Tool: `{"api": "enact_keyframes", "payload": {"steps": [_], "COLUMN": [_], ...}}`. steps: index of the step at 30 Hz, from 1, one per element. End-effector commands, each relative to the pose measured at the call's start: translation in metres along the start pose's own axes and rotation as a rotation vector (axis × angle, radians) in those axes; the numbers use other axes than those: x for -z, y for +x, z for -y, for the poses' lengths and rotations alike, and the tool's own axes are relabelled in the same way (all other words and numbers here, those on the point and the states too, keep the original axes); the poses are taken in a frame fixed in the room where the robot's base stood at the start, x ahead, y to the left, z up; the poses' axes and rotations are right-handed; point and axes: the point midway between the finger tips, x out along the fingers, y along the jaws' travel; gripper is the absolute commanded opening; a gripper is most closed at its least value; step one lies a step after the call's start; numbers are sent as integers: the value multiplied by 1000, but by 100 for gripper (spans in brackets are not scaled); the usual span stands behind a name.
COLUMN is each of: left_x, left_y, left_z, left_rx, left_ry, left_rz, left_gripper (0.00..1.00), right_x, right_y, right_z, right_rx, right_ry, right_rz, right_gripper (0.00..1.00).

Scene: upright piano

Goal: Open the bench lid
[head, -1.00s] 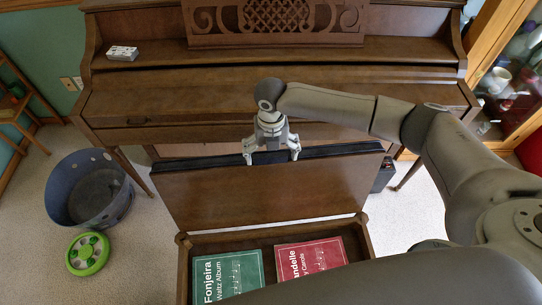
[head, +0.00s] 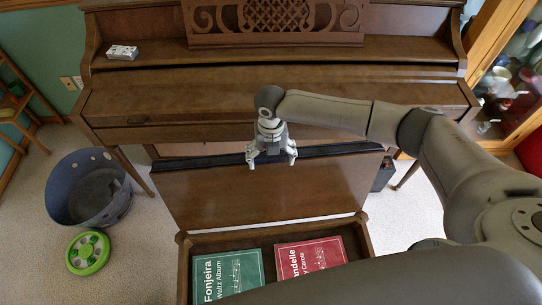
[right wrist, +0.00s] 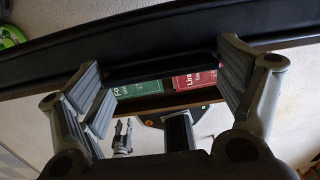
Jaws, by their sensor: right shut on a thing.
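The brown bench lid (head: 265,191) stands raised at the back of the bench box (head: 183,262), its inner wooden face toward me in the head view. Its dark padded side shows as a thin strip along the top edge, and as a black band (right wrist: 60,60) in the right wrist view. My right gripper (head: 272,165) is at the middle of this top edge, shut on the lid, its fingers still well apart. The exact contact is hard to see. My left gripper (right wrist: 122,135) shows small and dark in the right wrist view; its jaws are unclear.
A green music book (head: 227,275) and a red one (head: 310,259) lie in the box. The brown piano (head: 180,95) stands close behind the lid. A grey-blue bin (head: 62,195) and a green round object (head: 88,253) are on the floor at left.

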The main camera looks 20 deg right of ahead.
Motion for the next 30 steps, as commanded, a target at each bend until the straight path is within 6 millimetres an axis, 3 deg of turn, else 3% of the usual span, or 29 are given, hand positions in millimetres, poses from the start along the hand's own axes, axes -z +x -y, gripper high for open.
{"api": "enact_keyframes", "payload": {"steps": [5, 15, 19, 24, 30], "left_x": [2, 6, 8, 8, 8], "left_y": [-17, -67, -79, -83, -82], "left_z": [0, 1, 1, 1, 1], "left_rx": [0, 0, 0, 0, 0], "left_ry": [0, 0, 0, 0, 0], "left_rz": [0, 0, 0, 0, 0], "left_gripper": [40, 40, 40, 40, 40], "right_x": [14, 81, 105, 119, 119], "right_y": [-6, -11, -7, -3, -1], "right_z": [1, 1, 1, 0, 0], "right_rx": [5, 4, 5, 2, 2], "right_ry": [0, -2, -2, -1, 0], "right_rz": [-5, -10, -11, -8, -7], "right_gripper": [46, 46, 46, 46, 46]}}
